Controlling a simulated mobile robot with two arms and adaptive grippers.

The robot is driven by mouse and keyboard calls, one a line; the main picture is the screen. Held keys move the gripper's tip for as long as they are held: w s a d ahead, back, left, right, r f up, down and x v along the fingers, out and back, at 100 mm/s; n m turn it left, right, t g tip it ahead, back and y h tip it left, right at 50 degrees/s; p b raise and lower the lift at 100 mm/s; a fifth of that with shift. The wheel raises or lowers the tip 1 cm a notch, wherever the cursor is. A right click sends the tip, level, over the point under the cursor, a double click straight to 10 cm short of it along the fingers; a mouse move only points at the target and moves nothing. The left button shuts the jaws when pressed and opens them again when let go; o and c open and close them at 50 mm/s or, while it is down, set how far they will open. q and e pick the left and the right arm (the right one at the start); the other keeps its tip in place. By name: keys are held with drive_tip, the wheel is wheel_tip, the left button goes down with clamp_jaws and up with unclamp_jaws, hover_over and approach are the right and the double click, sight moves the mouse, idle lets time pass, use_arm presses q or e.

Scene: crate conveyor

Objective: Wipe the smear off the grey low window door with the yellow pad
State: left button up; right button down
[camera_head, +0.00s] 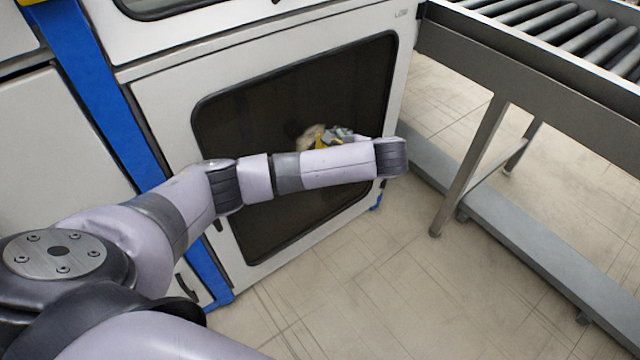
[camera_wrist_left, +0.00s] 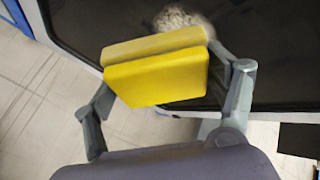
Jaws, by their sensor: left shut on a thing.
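The grey low window door (camera_head: 165,105) has a dark window pane (camera_head: 290,215) and stands closed in the head view. A pale tan smear (camera_head: 308,135) lies on the pane; in the left wrist view the smear (camera_wrist_left: 180,17) shows just beyond the pad's upper edge. My left gripper (camera_head: 338,136) is in front of the pane beside the smear, partly hidden behind my forearm. It is shut on the yellow pad (camera_wrist_left: 155,78), which sits between both fingers. Whether the pad touches the pane cannot be told. My right gripper is out of view.
A roller conveyor (camera_head: 560,85) on metal legs stands to the right of the door. A blue post (camera_head: 105,125) runs along the door's left side. The tiled floor (camera_head: 350,290) in front is clear.

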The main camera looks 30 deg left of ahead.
use_arm(q)
wheel_tip(320, 180, down, 8)
drive_tip(key=a+m+t+y+b, duration=0.2)
drive_tip(key=a+m+t+b, duration=0.1)
drive_tip(key=m+t, duration=0.1)
drive_tip(key=shift+t, duration=0.5)
drive_tip(key=shift+w+a+f+b, duration=0.1)
drive_tip(key=shift+w+a+b, duration=0.3)
drive_tip(key=shift+a, duration=0.55)
drive_tip(key=shift+w+a+f+b, duration=0.15)
drive_tip(key=shift+a+b, duration=0.3)
drive_tip(key=shift+a, duration=0.45)
drive_tip(key=shift+w+a+f+b, duration=0.1)
drive_tip(key=shift+w+a+b, duration=0.3)
drive_tip(key=shift+a, duration=0.55)
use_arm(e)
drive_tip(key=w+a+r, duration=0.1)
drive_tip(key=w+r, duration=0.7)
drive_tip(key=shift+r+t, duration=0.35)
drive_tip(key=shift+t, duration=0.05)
use_arm(q)
drive_tip(key=shift+s, duration=0.1)
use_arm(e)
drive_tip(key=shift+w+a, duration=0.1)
